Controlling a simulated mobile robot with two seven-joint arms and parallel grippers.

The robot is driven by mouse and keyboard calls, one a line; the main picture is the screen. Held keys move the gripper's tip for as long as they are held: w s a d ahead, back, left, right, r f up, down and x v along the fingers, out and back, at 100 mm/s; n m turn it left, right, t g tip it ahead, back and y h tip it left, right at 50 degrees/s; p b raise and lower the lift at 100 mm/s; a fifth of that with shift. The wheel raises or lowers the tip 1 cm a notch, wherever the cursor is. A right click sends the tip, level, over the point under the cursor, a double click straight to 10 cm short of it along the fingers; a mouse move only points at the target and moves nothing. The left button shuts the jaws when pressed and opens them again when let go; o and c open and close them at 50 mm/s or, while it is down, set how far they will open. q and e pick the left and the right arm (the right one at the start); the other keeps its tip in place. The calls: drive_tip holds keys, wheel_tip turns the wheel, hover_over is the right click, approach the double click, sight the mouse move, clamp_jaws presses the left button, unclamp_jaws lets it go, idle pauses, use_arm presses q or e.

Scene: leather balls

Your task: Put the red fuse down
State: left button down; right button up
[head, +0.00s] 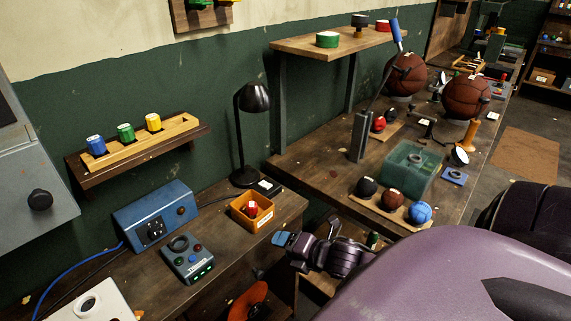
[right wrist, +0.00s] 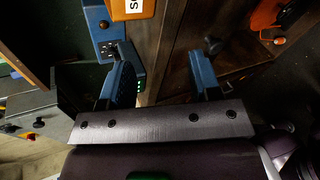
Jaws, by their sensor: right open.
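A red fuse with a pale band (head: 252,209) lies in the small orange bin (head: 266,225) on the near workbench. Its lower part is hidden by the bin wall. My right gripper (head: 288,240) is just past the bench edge, to the right of and in front of the bin, apart from it. In the right wrist view its two blue fingers (right wrist: 168,55) are spread wide with nothing between them. The bin (right wrist: 130,9) shows at the top of that view, but the fuse does not. My left gripper is in neither view.
A blue socket box (head: 155,215) and a grey tester with green lights (head: 188,258) stand left of the bin. A black lamp (head: 250,130) stands behind it. Blue, green and yellow fuses sit in a wall rack (head: 130,145). Bare bench (head: 225,250) lies before the bin.

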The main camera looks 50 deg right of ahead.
drive_tip(key=s+a+f+m+h, duration=0.1)
drive_tip(key=s+a+f+m, duration=0.3)
drive_tip(key=m, duration=0.7)
drive_tip(key=s+a+f+m+g, duration=0.1)
drive_tip(key=s+a+f+m, duration=0.2)
drive_tip(key=m, duration=0.8)
drive_tip(key=shift+s+a+f+h, duration=0.35)
drive_tip(key=shift+a+f+h, duration=0.05)
drive_tip(key=shift+a+f, duration=0.45)
